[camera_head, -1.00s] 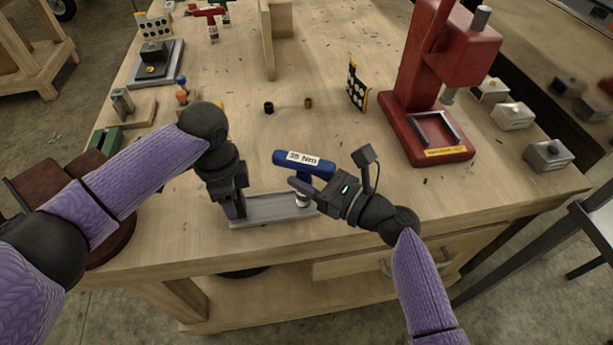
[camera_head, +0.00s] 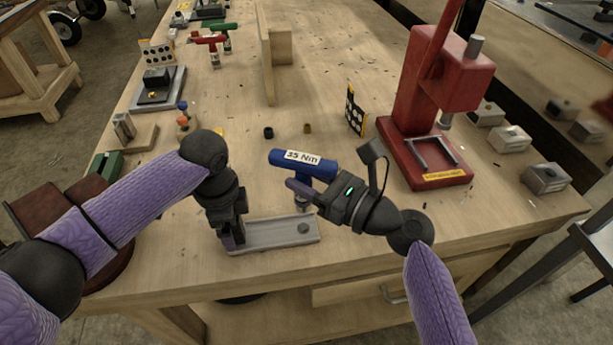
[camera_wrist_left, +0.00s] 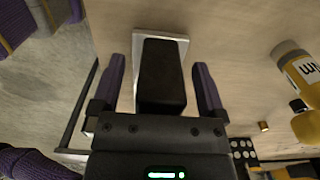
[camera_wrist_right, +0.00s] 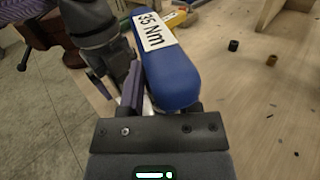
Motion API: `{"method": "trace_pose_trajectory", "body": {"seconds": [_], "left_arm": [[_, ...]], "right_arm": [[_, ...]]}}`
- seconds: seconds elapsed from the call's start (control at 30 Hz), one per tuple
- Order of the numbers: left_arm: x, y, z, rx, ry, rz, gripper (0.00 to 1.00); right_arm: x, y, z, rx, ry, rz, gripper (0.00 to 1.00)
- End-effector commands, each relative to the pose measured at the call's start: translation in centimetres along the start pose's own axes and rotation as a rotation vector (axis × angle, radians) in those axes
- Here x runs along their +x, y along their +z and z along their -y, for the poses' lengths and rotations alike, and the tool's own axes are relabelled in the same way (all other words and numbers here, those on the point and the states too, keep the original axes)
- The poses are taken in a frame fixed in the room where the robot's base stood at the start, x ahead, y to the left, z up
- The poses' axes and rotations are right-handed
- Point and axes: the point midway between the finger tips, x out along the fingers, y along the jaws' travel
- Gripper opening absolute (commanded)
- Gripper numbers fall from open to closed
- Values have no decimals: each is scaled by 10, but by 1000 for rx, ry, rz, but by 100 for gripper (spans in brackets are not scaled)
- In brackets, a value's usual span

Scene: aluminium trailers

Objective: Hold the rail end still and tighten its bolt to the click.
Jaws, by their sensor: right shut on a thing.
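A grey aluminium rail (camera_head: 272,233) lies near the bench's front edge, with a small dark round bolt (camera_head: 303,228) near its right end. My left gripper (camera_head: 233,240) is at the rail's left end. In the left wrist view its fingers (camera_wrist_left: 160,80) stand open on either side of a black block (camera_wrist_left: 162,75), with gaps visible. My right gripper (camera_head: 308,192) is shut on a blue tool (camera_head: 303,164) labelled 35 Nm, also large in the right wrist view (camera_wrist_right: 170,75). The tool's socket end points down, apart from the rail, above the bolt.
A red press (camera_head: 433,120) stands at the right, with several grey blocks (camera_head: 545,178) beside it. Red (camera_head: 208,41) and green (camera_head: 217,27) tools stand at the back. A wooden upright divider (camera_head: 267,60) stands mid-bench. The bench middle is mostly clear.

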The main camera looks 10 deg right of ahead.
Motion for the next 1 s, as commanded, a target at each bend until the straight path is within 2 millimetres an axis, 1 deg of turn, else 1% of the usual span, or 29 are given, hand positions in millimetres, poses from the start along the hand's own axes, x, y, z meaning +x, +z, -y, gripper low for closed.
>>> {"method": "trace_pose_trajectory", "body": {"seconds": [0.17,0.27,0.37,0.5,0.6,0.7,0.8,1.0], "left_arm": [[0,0,0,0,0,0,94],[-6,0,0,0,-1,0,94],[-27,0,1,2,-4,-2,94],[-68,0,1,2,-5,-1,94],[-93,0,1,1,-3,-1,94],[-110,0,1,0,-1,-1,94],[-119,0,1,0,-1,0,94],[-120,0,0,0,1,1,94]], "right_arm": [[0,0,0,0,0,1,0],[0,0,0,0,0,1,0],[0,0,0,0,0,1,0],[0,0,0,0,0,1,0],[0,0,0,0,0,1,0],[0,0,0,0,0,1,0],[0,0,0,0,0,1,0],[0,0,0,0,0,1,0]]}}
